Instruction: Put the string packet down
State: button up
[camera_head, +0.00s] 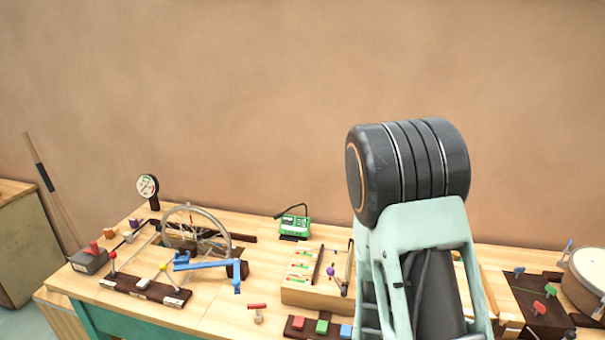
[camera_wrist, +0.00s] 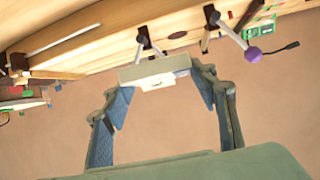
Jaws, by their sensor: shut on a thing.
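My gripper (camera_wrist: 158,88) shows in the wrist view, its two fingers closed on either side of a small pale beige packet with a white label, the string packet (camera_wrist: 154,72). The packet lies across the fingertips, with the plain wall behind the fingers and the bench beyond it in the picture. I cannot tell its height above the bench. In the head view my own arm hides the gripper and the held packet. A wooden box (camera_head: 312,299) on the bench holds several similar pale packets with red and green marks (camera_head: 302,264).
The wooden bench (camera_head: 215,317) carries a spoked wheel (camera_head: 196,233) with a blue bar (camera_head: 207,266), a green meter (camera_head: 293,226), coloured blocks (camera_head: 322,326) and a drum (camera_head: 587,268). A purple ball on a rod (camera_wrist: 253,54) is near the packet in the wrist view. Bare wood shows front left of the box.

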jog(key=w+a+r+n+y+p, duration=0.1)
jog(key=w+a+r+n+y, duration=0.1)
jog(key=a+r, duration=0.4)
jog(key=shift+n+t+y, duration=0.3)
jog(key=shift+n+y, duration=0.6)
jog(key=shift+y, duration=0.1)
jog(key=shift+f, duration=0.1)
